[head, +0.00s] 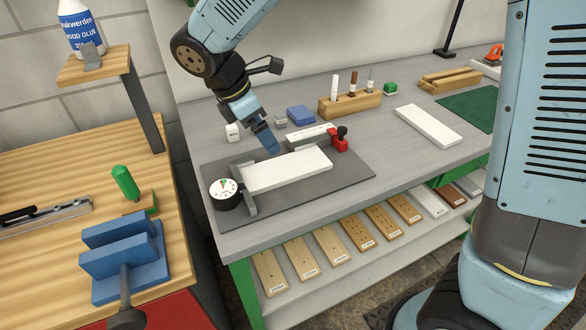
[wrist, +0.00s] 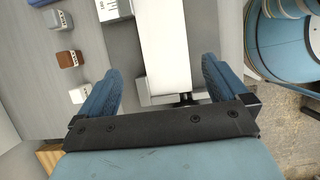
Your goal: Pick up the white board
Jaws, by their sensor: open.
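A white board (head: 290,171) lies flat in a measuring fixture (head: 348,184) on the grey bench, between a grey end block beside a round dial (head: 225,194) and a red clamp (head: 340,140). My gripper (head: 266,140) is above and just behind this board in the head view, pointing down. In the wrist view, my gripper (wrist: 160,85) is open, with its blue fingers apart and the white board (wrist: 165,45) running between them, lower down. Whether the fingers are level with the board's edges cannot be told. A second white board (head: 428,126) lies loose on the bench to the right.
A wooden holder with markers (head: 350,104), a blue block (head: 300,115) and small blocks stand behind the fixture. A green mat (head: 470,107) lies far right. Several boards line the lower shelf (head: 330,282). A wooden table (head: 60,165) with a blue vise-like stand (head: 128,262) is at left.

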